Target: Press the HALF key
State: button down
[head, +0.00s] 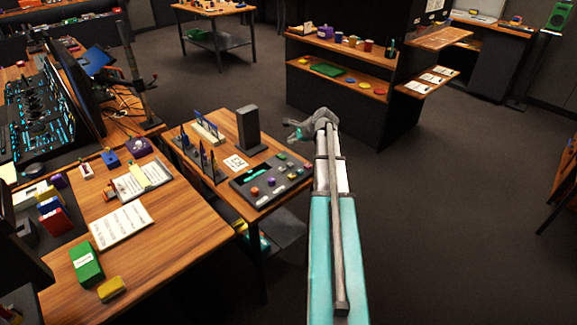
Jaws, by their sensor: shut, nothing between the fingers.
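The dark trackball panel (242,184) lies on the right end of a small wooden table. It carries several coloured round knobs or balls and small keys. The key labels are too small to read, so I cannot tell which one is the HALF key. My gripper (290,132) is shut and empty. It appears beyond the panel's upper right corner in the picture, apart from the keys. My teal and grey arm reaches up from the bottom and passes right of the panel.
A dark upright box (248,130) stands behind the panel. A white patterned card (235,163) and an upright rack (197,155) are to its left. A larger wooden desk (165,240) with papers adjoins at left. Open floor (450,220) lies to the right.

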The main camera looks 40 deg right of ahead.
aim_at(292, 164)
jog(key=shift+f+b, duration=4.3)
jog(key=shift+f, duration=0.05)
jog(key=shift+f, duration=0.1)
jog(key=shift+f+b, duration=0.3)
jog(key=shift+b, duration=0.1)
jog(key=shift+f+b, duration=0.5)
jog(key=shift+r, duration=0.15)
jog(key=shift+r+p, duration=0.8)
jog(key=shift+p, duration=0.15)
jog(key=shift+r, duration=0.1)
jog(key=shift+r+p, duration=2.4)
jog(key=shift+p, duration=0.1)
